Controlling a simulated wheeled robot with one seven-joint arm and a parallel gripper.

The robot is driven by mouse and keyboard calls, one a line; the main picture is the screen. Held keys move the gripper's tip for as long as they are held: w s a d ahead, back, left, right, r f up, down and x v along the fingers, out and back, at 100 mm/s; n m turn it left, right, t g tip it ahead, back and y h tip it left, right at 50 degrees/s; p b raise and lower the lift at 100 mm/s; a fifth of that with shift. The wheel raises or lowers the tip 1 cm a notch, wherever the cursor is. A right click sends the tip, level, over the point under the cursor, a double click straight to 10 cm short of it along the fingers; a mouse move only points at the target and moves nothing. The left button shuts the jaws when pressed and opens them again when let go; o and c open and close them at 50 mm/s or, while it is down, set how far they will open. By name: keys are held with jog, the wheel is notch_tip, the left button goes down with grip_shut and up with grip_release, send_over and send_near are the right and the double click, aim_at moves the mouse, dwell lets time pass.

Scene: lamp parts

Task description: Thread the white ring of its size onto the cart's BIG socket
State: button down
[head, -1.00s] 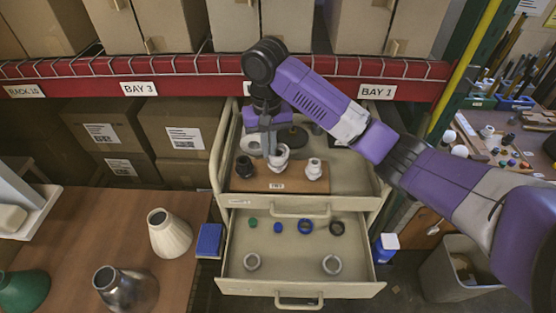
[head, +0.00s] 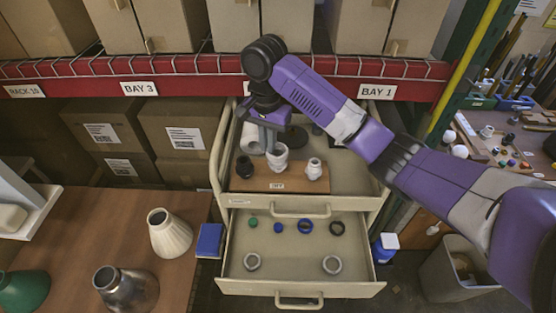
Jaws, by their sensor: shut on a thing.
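A brown board (head: 262,184) on the cart's top tray carries three sockets: a black one (head: 244,168) at left, a large white one (head: 277,168) in the middle, and a smaller white one (head: 314,170) at right. My gripper (head: 271,148) points down over the large white socket. It is shut on a white ring (head: 277,152) at the socket's top. Ring and socket look alike and blend together, so I cannot tell whether the ring is around the socket or just above it. The fingers hide part of both.
A pale round part (head: 250,140) and a dark disc (head: 293,138) lie behind the board. Lamp shades (head: 170,235) stand on the left table. The red rack beam (head: 200,65) is behind.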

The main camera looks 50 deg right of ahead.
jog(key=shift+s+f, duration=0.1)
jog(key=shift+f, duration=0.6)
jog(key=shift+d+m, duration=0.15)
jog(key=shift+m, duration=0.85)
jog(key=c, duration=2)
grip_release()
jog(key=shift+d+m, duration=0.15)
jog(key=shift+m, duration=0.45)
jog(key=o, duration=0.5)
jog(key=shift+f, duration=0.1)
jog(key=shift+d, duration=0.1)
jog(key=shift+d+r, duration=0.1)
jog(key=shift+r, duration=0.25)
jog(key=r, duration=0.8)
jog(key=shift+w+a+r, duration=0.25)
jog(key=shift+w+r, duration=0.05)
